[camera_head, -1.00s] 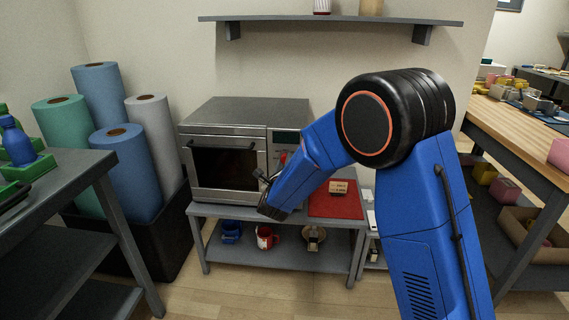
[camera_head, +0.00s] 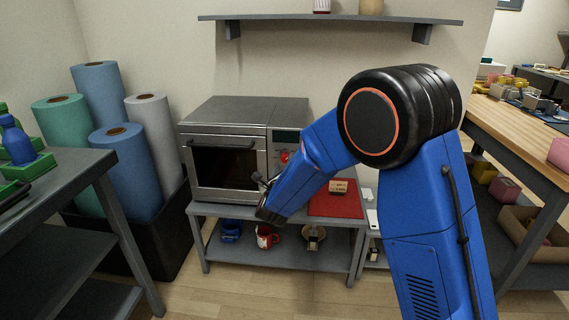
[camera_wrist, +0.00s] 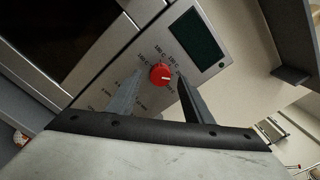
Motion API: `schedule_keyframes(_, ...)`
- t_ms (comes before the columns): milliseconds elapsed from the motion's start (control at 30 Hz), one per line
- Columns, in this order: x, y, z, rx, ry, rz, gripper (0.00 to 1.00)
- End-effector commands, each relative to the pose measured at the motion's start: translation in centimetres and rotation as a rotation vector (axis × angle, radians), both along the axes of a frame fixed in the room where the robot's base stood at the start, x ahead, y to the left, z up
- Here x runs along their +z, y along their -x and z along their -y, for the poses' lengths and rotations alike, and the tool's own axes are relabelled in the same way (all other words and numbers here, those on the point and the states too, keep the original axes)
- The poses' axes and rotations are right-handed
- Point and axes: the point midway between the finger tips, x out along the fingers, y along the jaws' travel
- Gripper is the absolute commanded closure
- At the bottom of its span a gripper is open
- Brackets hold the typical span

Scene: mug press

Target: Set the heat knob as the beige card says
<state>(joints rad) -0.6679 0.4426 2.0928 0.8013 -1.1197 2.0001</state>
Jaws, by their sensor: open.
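The heat knob (camera_wrist: 160,75) is red and round with a pale pointer mark, on the oven's (camera_head: 222,160) front panel. It also shows in the head view (camera_head: 285,156). Temperature labels in C ring its upper side in the wrist view. My gripper (camera_wrist: 156,88) is open, its two fingers on either side of the knob in that view; whether they touch it I cannot tell. The beige card (camera_head: 338,187) stands on the red mat (camera_head: 335,204) right of the oven; its writing is too small to read.
A dark display (camera_wrist: 198,38) is above the knob. The oven stands on a grey table with a lower shelf (camera_head: 285,256), where a blue mug (camera_head: 231,231), a red-and-white mug (camera_head: 267,240) and a metal item sit. A wall shelf (camera_head: 330,19) hangs above.

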Motion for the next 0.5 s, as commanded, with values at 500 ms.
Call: schedule_keyframes(500,0.0,10.4,-0.4,0.003,0.000,-0.001,0.54)
